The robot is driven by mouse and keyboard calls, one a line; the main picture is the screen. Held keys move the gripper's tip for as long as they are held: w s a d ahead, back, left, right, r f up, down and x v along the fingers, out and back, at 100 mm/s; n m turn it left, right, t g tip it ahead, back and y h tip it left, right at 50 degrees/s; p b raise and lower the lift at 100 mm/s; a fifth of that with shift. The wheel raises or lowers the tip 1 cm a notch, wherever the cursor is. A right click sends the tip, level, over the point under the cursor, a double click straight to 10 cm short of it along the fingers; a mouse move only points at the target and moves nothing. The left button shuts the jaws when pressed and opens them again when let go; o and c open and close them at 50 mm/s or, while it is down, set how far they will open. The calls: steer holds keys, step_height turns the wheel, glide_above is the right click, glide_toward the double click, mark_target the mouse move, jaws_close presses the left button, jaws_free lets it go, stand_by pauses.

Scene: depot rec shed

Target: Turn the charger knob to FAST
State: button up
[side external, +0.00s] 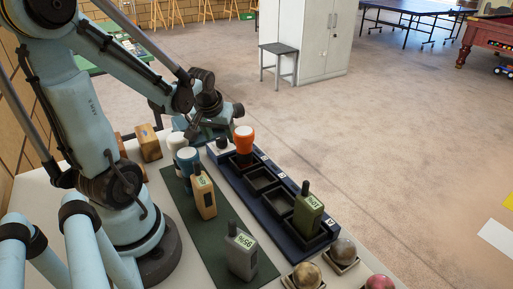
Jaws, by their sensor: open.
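The charger (268,205) is a long dark blue bank with several black slots, lettered along its right edge, on the pale table. A small whitish round part (222,144), perhaps its knob, is at the bank's far end; its pointer and any FAST mark are too small to read. A green radio (308,212) stands in the nearest slot, by the letter A. My gripper (205,137) is just above and left of the charger's far end, pointing down. Its fingers are small and partly hidden, it looks empty, and I cannot tell whether it touches the knob.
On a green mat (203,236) are a tan radio (204,198), a grey radio (241,254) and white-and-blue containers (187,160). Balls in small trays (343,250) sit at the near right.

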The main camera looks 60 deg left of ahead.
steer(key=shift+w+a+f, duration=0.15)
steer(key=shift+f, duration=0.4)
steer(key=shift+c, duration=0.2)
steer(key=c, duration=1)
